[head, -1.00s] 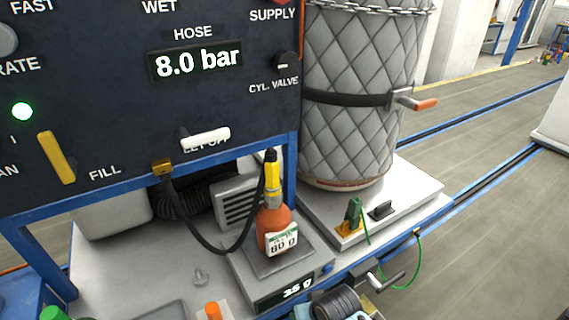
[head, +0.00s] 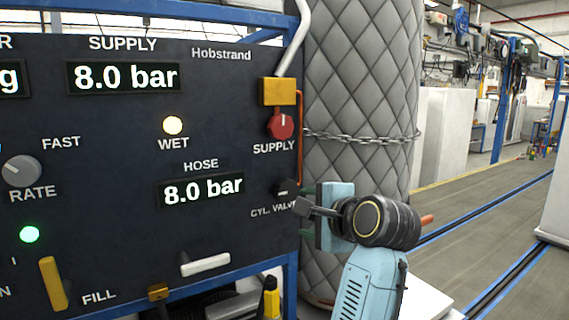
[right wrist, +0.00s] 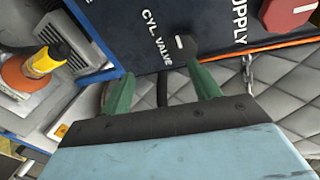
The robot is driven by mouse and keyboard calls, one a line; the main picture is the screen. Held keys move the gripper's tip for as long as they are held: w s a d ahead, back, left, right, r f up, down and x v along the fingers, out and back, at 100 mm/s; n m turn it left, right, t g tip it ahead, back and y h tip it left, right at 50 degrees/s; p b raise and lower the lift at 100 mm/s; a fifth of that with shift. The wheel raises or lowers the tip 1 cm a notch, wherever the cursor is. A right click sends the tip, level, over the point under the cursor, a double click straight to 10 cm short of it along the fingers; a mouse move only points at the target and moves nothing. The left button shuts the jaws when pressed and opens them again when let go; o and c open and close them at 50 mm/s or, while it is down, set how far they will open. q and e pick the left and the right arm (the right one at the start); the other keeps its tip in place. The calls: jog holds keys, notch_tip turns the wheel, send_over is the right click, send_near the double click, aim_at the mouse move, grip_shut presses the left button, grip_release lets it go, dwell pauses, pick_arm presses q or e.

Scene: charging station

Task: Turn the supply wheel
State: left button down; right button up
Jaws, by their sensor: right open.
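The red supply wheel (head: 281,124) is on the right edge of the dark panel, above its SUPPLY label, with a white mark on its face. In the right wrist view it shows in the top right corner (right wrist: 288,14). My right gripper (head: 306,212) is in front of the panel's right edge, below the wheel and close to the CYL. VALVE knob (head: 285,188). Its two green fingers are apart and nothing is between them in the right wrist view (right wrist: 161,82); the wheel lies beyond them, up and right. My left gripper is not in view.
A quilted grey cylinder (head: 350,80) with a chain (head: 370,138) stands right of the panel. A yellow block (head: 277,91) with a pipe is above the wheel. The SUPPLY and HOSE displays (head: 203,190) read 8.0 bar.

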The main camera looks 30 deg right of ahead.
aim_at(283, 127)
notch_tip(283, 127, up, 15)
jog(key=s+m+t+y, duration=0.1)
jog(key=s+m+t, duration=0.25)
jog(key=m, duration=0.25)
jog(key=shift+m, duration=0.3)
jog(key=w+p, duration=0.2)
jog(key=w, duration=1.2)
jog(key=shift+w+a, duration=0.1)
jog(key=c, duration=0.7)
